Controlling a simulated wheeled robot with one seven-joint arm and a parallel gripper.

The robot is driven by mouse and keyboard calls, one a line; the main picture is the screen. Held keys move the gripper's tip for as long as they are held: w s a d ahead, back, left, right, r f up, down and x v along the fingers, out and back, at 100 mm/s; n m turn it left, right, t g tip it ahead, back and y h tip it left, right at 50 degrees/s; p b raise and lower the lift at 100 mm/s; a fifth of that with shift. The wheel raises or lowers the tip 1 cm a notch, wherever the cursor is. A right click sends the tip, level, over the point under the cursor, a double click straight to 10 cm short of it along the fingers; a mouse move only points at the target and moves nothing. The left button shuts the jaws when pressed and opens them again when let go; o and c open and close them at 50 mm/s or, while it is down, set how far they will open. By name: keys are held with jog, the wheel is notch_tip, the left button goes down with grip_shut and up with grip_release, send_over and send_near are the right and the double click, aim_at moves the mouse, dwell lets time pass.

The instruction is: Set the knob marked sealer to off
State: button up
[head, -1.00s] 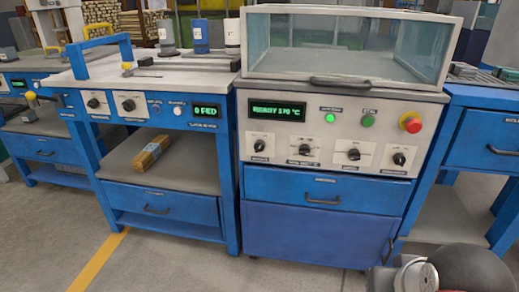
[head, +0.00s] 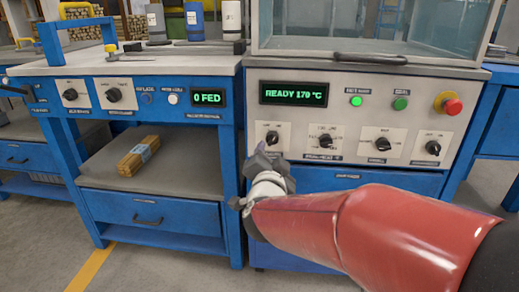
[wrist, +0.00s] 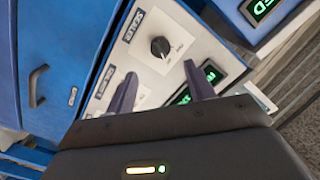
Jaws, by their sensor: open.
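The leftmost black knob (head: 272,138) on the machine's cream panel has a small label that seems to read sealer, though it is blurred. The knob also shows in the wrist view (wrist: 160,47), on a white plate. I cannot tell its setting. My gripper (head: 270,161) is just below and in front of this knob in the head view. In the wrist view my gripper (wrist: 160,74) is open and empty, its two fingers pointing toward the panel. The knob appears beyond the gap between the fingertips, apart from them. A neighbouring knob is partly hidden behind the left finger.
More knobs (head: 382,144) sit to the right on the same panel. A green display (head: 293,93) reads READY 170 °C. A red stop button (head: 452,107) is at far right. A glass-sided cover (head: 370,30) is above. Another bench (head: 150,67) stands left.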

aim_at(272, 141)
jog(key=shift+m+h, duration=0.3)
jog(key=shift+m, duration=0.1)
jog(key=w, duration=0.8)
jog(key=shift+w+a+f, duration=0.1)
jog(key=shift+w+f, duration=0.05)
jog(key=c, duration=1)
